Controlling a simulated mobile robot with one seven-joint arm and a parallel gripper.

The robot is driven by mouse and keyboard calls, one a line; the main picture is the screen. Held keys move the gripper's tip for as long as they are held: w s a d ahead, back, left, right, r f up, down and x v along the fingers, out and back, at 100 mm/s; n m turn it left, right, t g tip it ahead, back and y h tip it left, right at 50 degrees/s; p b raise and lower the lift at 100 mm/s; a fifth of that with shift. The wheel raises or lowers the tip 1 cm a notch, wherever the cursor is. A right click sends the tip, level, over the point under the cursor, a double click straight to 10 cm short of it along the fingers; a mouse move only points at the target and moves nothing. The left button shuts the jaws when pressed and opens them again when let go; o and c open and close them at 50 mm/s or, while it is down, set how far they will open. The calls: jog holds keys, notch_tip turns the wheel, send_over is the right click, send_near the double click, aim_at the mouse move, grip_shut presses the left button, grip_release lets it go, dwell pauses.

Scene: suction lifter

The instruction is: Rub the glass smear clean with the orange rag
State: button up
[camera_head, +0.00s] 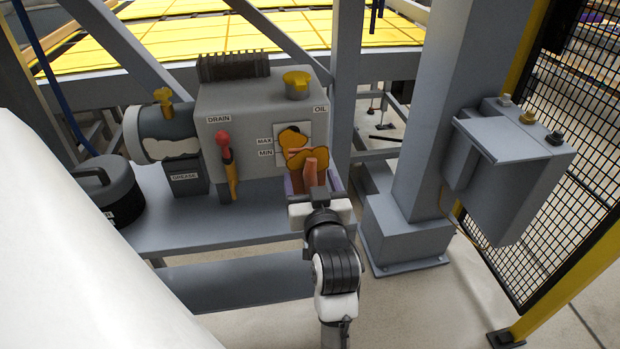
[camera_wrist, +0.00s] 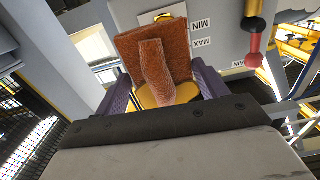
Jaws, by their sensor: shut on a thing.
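The sight glass (camera_head: 281,131) is a pale panel on the front of the grey tank, beside the MAX and MIN labels. A yellow-brown smear (camera_head: 291,138) shows on it. My gripper (camera_head: 313,182) is in front of the tank, below the upper smear. Its purple fingers are shut on the orange rag (camera_head: 311,171). In the wrist view the rag (camera_wrist: 181,58) stands out beyond the fingers, with a folded piece in front, and covers much of the panel. A little smear shows past the rag. I cannot tell whether the rag touches the glass.
A red-tipped drain handle (camera_head: 224,142) stands left of the panel. The grease cylinder (camera_head: 167,133) and a dark round can (camera_head: 108,190) are farther left. The grey shelf (camera_head: 230,228) is bare in front. A thick grey post (camera_head: 425,130) with a box rises on the right.

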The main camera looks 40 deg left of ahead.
jog(key=shift+w+a, duration=0.1)
dwell(0.3)
jog(key=x, duration=0.6)
jog(key=shift+p, duration=0.35)
jog(key=shift+x, duration=1.25)
dwell(0.3)
jog(key=shift+f, duration=0.1)
jog(key=shift+s+a+p, duration=0.75)
jog(key=shift+s+a, duration=0.5)
jog(key=shift+s, duration=0.3)
jog(key=shift+a, duration=0.1)
jog(key=shift+w+d, duration=0.7)
jog(key=shift+w, duration=0.15)
jog(key=shift+w+d, duration=0.65)
jog(key=shift+w, duration=0.2)
jog(key=shift+d, duration=0.1)
